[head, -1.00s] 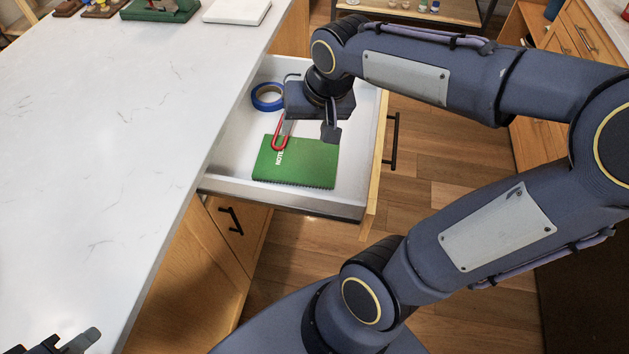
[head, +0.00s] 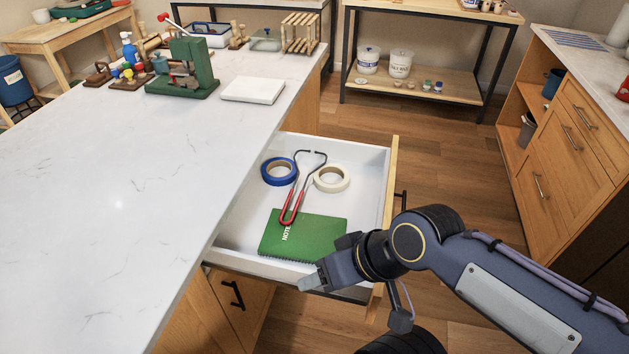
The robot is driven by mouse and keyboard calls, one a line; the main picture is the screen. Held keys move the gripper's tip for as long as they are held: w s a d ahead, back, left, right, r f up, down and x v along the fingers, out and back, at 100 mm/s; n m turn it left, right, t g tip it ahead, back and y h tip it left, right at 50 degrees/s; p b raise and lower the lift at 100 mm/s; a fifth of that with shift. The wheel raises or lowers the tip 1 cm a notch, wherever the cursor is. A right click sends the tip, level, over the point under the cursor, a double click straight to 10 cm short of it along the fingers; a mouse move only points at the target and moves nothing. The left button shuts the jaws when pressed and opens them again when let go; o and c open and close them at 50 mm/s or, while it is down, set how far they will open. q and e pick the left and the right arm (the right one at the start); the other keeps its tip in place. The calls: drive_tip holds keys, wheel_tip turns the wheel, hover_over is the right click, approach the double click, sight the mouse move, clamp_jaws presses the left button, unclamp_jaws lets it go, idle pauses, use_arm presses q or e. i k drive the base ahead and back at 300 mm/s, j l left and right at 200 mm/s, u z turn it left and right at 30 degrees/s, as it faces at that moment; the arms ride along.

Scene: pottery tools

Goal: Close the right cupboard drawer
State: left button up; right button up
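The open drawer (head: 365,205) sticks out to the right from under the white countertop. It has a white inside, a light wood front and a dark handle (head: 403,205). In it lie a green notebook (head: 318,236), red-handled tongs (head: 287,212), a blue tape roll (head: 266,176) and a cream tape roll (head: 345,183). My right gripper (head: 356,300) is at the drawer's near right corner, over its near side wall and front. Its two fingers are spread apart with nothing between them. I cannot tell whether it touches the drawer. My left gripper is out of view.
The white countertop (head: 120,190) fills the left, with a green press (head: 190,75) and a white slab (head: 253,90) at its far end. A closed cupboard (head: 232,295) sits below the drawer. Wood floor (head: 450,180) lies clear right of the drawer, before another cabinet (head: 565,150).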

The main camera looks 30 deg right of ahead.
sight(367, 203)
drive_tip(key=k+l+z, duration=0.15)
drive_tip(key=l+z, duration=0.2)
drive_tip(key=k+l+z, duration=0.1)
drive_tip(key=l+z, duration=0.65)
drive_tip(key=k+j, duration=0.05)
drive_tip(key=j, duration=0.05)
